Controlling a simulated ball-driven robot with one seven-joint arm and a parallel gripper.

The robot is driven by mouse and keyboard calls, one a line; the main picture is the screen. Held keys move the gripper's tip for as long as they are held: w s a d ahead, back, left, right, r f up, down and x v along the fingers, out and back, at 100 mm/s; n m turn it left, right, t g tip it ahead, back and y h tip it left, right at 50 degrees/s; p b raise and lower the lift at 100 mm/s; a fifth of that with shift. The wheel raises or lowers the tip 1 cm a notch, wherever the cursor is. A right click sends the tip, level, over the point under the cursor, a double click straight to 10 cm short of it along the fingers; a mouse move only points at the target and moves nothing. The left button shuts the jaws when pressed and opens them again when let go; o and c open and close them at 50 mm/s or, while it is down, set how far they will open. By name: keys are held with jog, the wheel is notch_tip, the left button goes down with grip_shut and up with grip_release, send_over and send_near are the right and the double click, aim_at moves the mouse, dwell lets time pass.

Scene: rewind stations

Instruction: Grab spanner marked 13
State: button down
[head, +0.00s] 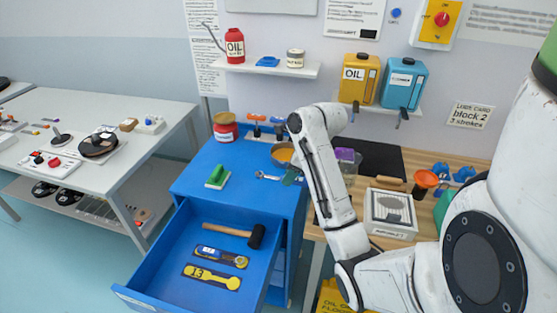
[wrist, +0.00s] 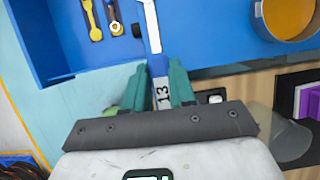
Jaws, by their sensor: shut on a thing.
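My gripper is shut on the handle, and the spanner's shaft points away from me. In the head view the spanner (head: 268,176) shows left of my gripper (head: 291,177), over or on the blue cabinet top; I cannot tell if it touches.
On the cabinet top (head: 190,172) are a green-handled block (head: 217,177), a red tin (head: 225,127) and a pan with orange contents (head: 282,155). A boxed item (head: 391,213) stands on the wooden bench at right. A white table (head: 160,120) stands at left, with floor between.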

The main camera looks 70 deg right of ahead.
aim_at(299, 181)
jog(key=shift+s+a+r+p, duration=0.2)
jog(key=shift+s+r+p, duration=0.15)
jog(key=shift+s, duration=0.2)
jog(key=shift+s+a+r+p, duration=0.2)
jog(key=shift+s+r, duration=0.1)
jog(key=shift+s, duration=0.25)
jog(key=shift+s+r+b, duration=0.1)
jog(key=shift+s+b, duration=0.15)
jog(key=shift+b, duration=0.15)
jog(key=shift+s+a+r, duration=0.15)
jog(key=shift+s+a, duration=0.2)
jog(key=shift+s, duration=0.2)
